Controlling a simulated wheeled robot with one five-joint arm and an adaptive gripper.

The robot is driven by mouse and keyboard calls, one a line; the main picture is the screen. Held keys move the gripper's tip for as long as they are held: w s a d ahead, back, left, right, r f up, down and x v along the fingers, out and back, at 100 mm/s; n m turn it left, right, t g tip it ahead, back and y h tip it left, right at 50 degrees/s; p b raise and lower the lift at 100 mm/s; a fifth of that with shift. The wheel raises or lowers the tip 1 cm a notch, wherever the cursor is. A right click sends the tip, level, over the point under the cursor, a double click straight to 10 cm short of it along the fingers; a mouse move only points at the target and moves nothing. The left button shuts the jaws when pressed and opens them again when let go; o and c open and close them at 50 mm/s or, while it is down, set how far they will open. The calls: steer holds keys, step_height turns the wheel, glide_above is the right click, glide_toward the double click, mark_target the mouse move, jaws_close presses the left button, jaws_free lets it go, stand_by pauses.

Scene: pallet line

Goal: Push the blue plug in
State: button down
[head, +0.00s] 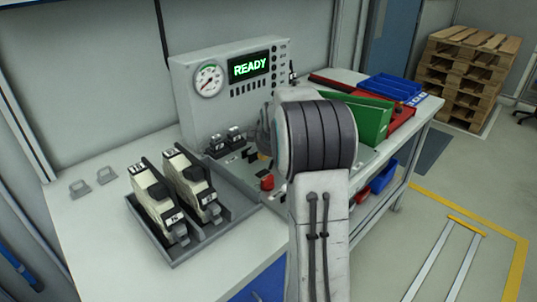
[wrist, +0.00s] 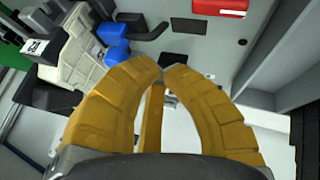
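In the wrist view a small blue plug (wrist: 117,54) shows beside a pale, ribbed block (wrist: 75,52), up and to the left of my gripper's fingertips. The tips appear apart from the blue pieces. In the head view my arm covers this part of the bench, and no blue plug can be made out.
A grey panel (head: 185,72) with a gauge and a green READY display stands behind. A grey tray (head: 177,260) with two pale devices lies left. A red knob (head: 267,183), a green bin (head: 370,121) and a blue tray (head: 393,88) are nearby.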

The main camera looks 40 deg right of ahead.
steer(key=v, duration=0.8)
steer(key=shift+s, duration=0.1)
